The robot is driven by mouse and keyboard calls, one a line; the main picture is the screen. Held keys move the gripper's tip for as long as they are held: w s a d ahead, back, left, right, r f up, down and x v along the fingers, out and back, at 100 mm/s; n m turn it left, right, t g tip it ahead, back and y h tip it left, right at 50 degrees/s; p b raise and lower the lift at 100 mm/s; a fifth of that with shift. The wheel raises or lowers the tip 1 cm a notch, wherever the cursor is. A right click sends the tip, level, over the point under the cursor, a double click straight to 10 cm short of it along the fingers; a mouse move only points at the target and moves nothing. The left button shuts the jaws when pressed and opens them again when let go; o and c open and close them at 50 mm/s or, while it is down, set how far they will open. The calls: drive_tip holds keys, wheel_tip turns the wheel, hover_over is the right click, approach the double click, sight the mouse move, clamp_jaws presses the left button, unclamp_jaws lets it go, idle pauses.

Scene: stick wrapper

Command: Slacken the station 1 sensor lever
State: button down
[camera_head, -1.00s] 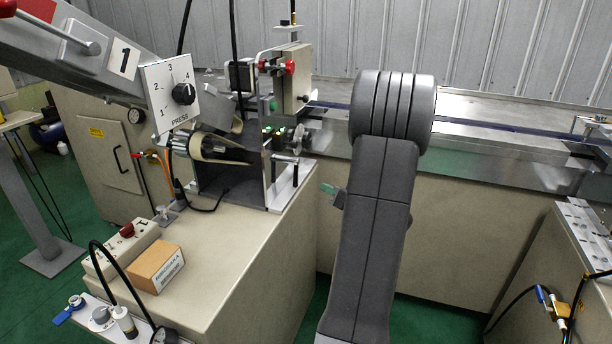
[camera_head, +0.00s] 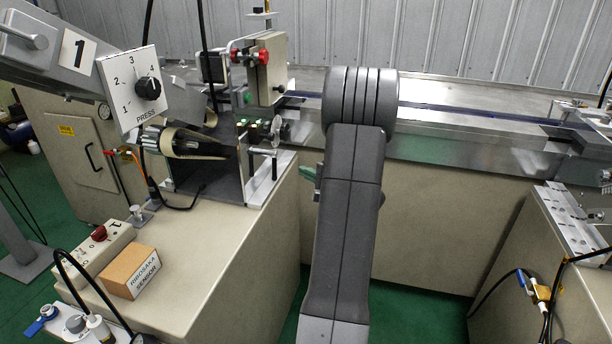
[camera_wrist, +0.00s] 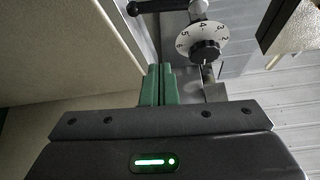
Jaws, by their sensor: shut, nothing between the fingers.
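Station 1 is the machine at the left in the head view, with a sloping grey housing marked "1" (camera_head: 78,50) and a white PRESS dial (camera_head: 133,88). I cannot tell for certain which part is the sensor lever. A small crank with a dark handle (camera_head: 274,165) stands at the station's right edge. My gripper's green fingers (camera_wrist: 158,86) are shut and empty in the wrist view; in the head view a sliver of green (camera_head: 308,174) shows beside my arm. Beyond the fingers are a round numbered dial (camera_wrist: 206,48) and a black-ended bar (camera_wrist: 140,7), both apart from them.
A brown sensor carton (camera_head: 131,272) and a switch box with a red knob (camera_head: 95,255) sit on the station's bench. A blue-handled part (camera_head: 42,318) is at lower left. A long metal conveyor (camera_head: 450,120) runs behind my arm. Another cabinet (camera_head: 570,225) stands at right.

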drive_tip(key=shift+w+a+b, duration=0.2)
drive_tip(key=shift+a+b, duration=0.25)
drive_tip(key=shift+a, duration=1.25)
drive_tip(key=shift+w+a+b, duration=0.2)
drive_tip(key=shift+a+b, duration=0.2)
drive_tip(key=shift+a, duration=1.3)
drive_tip(key=s+m+p, duration=0.1)
drive_tip(key=p, duration=0.3)
drive_tip(key=shift+a, duration=0.2)
drive_tip(key=shift+r, duration=0.1)
